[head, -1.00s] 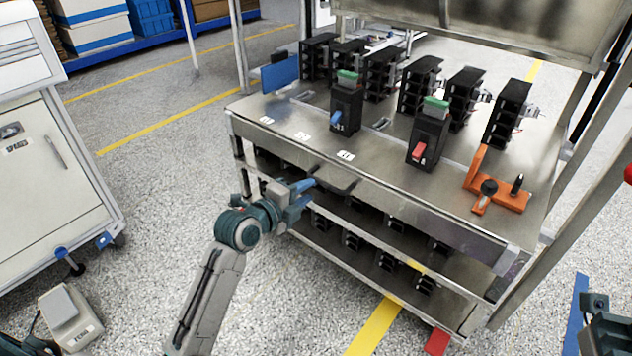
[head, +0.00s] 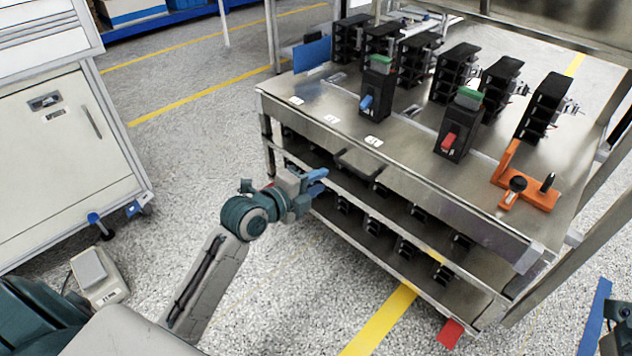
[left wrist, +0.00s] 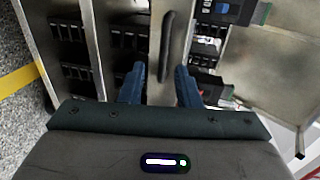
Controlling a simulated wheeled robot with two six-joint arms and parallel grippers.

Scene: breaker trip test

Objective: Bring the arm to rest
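My left arm reaches in from the lower left of the head view. Its gripper (head: 318,182) has blue fingers and is in front of the steel bench (head: 330,125), left of and below a dark handle (head: 358,165) on the bench's front. In the left wrist view the two fingers of the left gripper (left wrist: 158,85) stand apart with nothing held between them; the handle (left wrist: 168,45) shows beyond them. Part of my right arm (head: 616,318) shows at the lower right edge; its gripper's opening cannot be made out.
On the bench stand a breaker with a blue lever (head: 375,90), one with a red lever (head: 458,125), several black units behind, and an orange fixture (head: 527,190). A white cabinet (head: 65,140) is at left. Open floor (head: 190,170) lies between cabinet and bench.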

